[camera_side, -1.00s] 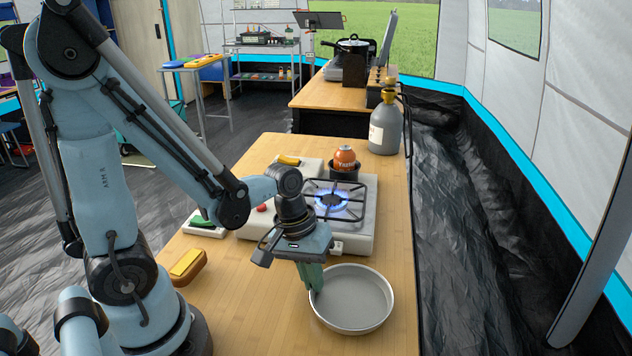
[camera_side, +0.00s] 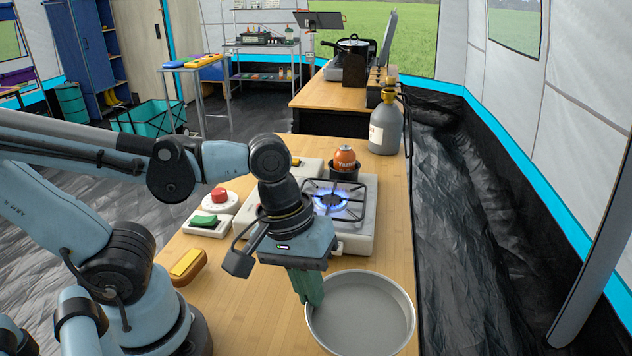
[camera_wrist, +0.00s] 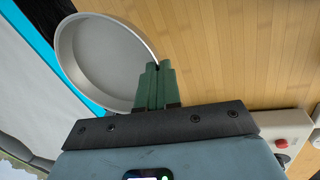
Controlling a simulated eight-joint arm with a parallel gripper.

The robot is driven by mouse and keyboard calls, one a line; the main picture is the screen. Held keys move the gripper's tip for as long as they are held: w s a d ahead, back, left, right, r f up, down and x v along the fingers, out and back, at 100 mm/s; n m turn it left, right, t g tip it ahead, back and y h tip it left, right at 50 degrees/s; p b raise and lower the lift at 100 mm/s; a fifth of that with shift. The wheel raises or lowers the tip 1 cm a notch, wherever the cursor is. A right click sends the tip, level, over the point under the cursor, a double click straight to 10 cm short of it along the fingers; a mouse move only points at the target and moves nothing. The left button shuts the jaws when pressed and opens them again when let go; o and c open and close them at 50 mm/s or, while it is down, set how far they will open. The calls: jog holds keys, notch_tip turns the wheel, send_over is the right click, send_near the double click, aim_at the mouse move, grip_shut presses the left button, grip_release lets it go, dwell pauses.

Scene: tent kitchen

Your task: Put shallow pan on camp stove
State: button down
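The shallow pan (camera_side: 362,318) is a round, empty grey metal pan at the table's front right. My gripper (camera_side: 309,290) has its green fingers shut on the pan's left rim. In the wrist view the fingers (camera_wrist: 158,68) pinch the rim of the pan (camera_wrist: 100,58). The pan looks raised above the table and roughly level. The camp stove (camera_side: 352,240) is a pale slab just behind the pan, with a black grate over a lit blue burner (camera_side: 331,199). My gripper and wrist hide the stove's left front part.
A red button (camera_side: 219,195), a tray with a green item (camera_side: 204,222) and a yellow-topped sponge (camera_side: 186,263) lie left. The table's right edge is close to the pan.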

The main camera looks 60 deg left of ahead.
jog(key=shift+s+d+r, duration=0.25)
jog(key=shift+d+r, duration=0.15)
jog(key=shift+d, duration=0.05)
jog(key=w+a+r+n+t+y, duration=0.1)
jog(key=w+a+r+n, duration=0.35)
jog(key=w+a, duration=0.2)
jog(key=w+a+r+n+y, duration=0.1)
jog(key=w+a+r+n, duration=0.2)
jog(key=w+a+n, duration=0.3)
jog(key=shift+m, duration=0.55)
jog(key=a+f, duration=0.2)
jog(key=a, duration=0.2)
jog(key=w+a+f, duration=0.1)
jog(key=a+f, duration=0.1)
jog(key=a, duration=0.3)
jog(key=w+a+f, duration=0.1)
jog(key=a+f, duration=0.1)
jog(key=a, duration=0.2)
jog(key=shift+w+a+f, duration=0.1)
jog(key=shift+a, duration=0.1)
jog(key=shift+a+f, duration=0.3)
jog(key=shift+f, duration=0.05)
jog(key=shift+s+x, duration=0.2)
jog(key=shift+x, duration=0.7)
jog(key=shift+s+x, duration=0.2)
jog(key=shift+x, duration=0.65)
jog(key=shift+f, duration=0.25)
jog(key=c, duration=1.3)
grip_release()
jog(key=shift+c, duration=0.2)
